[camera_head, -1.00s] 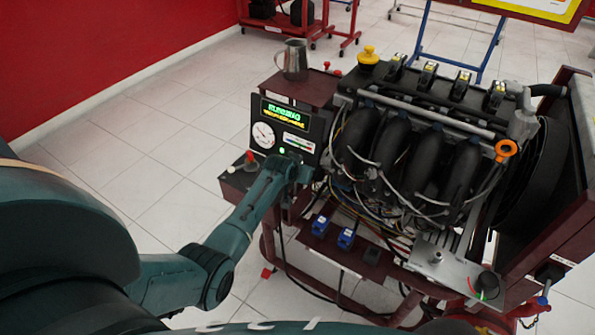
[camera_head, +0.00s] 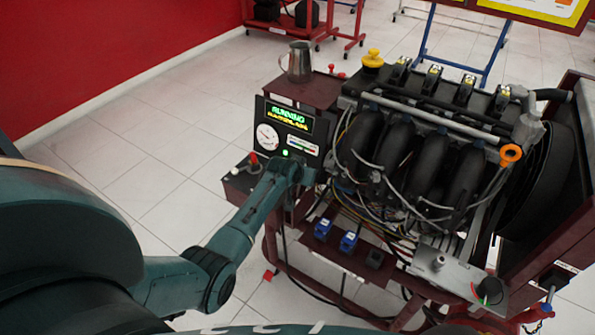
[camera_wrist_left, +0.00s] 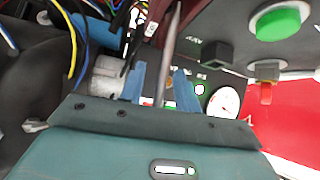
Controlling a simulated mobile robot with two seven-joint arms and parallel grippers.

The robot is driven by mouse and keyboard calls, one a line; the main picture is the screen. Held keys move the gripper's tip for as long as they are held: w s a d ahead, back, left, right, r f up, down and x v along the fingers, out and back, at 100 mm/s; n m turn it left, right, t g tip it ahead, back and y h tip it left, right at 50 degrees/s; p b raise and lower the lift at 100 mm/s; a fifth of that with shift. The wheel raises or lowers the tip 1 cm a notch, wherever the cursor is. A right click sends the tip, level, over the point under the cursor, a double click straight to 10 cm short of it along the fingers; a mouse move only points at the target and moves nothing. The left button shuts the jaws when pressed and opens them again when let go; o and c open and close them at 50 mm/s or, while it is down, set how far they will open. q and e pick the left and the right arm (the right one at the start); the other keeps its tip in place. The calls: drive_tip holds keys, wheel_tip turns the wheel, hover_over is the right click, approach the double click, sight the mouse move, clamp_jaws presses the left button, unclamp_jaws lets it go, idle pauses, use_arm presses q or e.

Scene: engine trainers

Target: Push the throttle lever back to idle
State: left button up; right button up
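My left gripper (camera_head: 303,174) is at the lower edge of the black control panel (camera_head: 262,114), and my wrist hides most of its fingers in the head view. In the left wrist view, its two blue fingers (camera_wrist_left: 160,82) stand apart. A thin grey metal rod (camera_wrist_left: 174,32), which looks like the throttle lever, runs between them, with gaps visible beside it. I cannot tell whether a finger touches it. The panel has a lit display (camera_head: 288,116) reading "RUNNING" and a round white gauge (camera_head: 267,137). My right gripper is not in view.
A red-topped control (camera_head: 253,159) stands on the box left of my gripper. A green button (camera_wrist_left: 279,22) is close by in the wrist view. The engine (camera_head: 420,155) with hoses and loose wires is to the right. A metal jug (camera_head: 299,62) stands above the panel.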

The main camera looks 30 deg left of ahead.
use_arm(q)
drive_tip(key=p+v, duration=0.3)
drive_tip(key=v, duration=1)
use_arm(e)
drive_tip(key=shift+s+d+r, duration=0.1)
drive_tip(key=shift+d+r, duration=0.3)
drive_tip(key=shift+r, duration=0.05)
use_arm(q)
drive_tip(key=shift+w, duration=0.15)
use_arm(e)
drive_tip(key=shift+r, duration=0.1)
use_arm(q)
drive_tip(key=s+d+f+m+h+p, duration=0.1)
drive_tip(key=s+d+m+h, duration=0.1)
drive_tip(key=s+d, duration=0.5)
drive_tip(key=s+d+f+m+t+h, duration=0.1)
drive_tip(key=s+d, duration=0.7)
drive_tip(key=s, duration=0.8)
drive_tip(key=shift+s+d+f+m+t+h+p, duration=0.15)
drive_tip(key=shift+d+f+m+t+h+p, duration=0.2)
drive_tip(key=shift+m+h, duration=0.35)
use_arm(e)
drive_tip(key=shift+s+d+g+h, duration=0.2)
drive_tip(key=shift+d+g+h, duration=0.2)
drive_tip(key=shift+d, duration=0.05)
use_arm(q)
drive_tip(key=shift+a, duration=0.1)
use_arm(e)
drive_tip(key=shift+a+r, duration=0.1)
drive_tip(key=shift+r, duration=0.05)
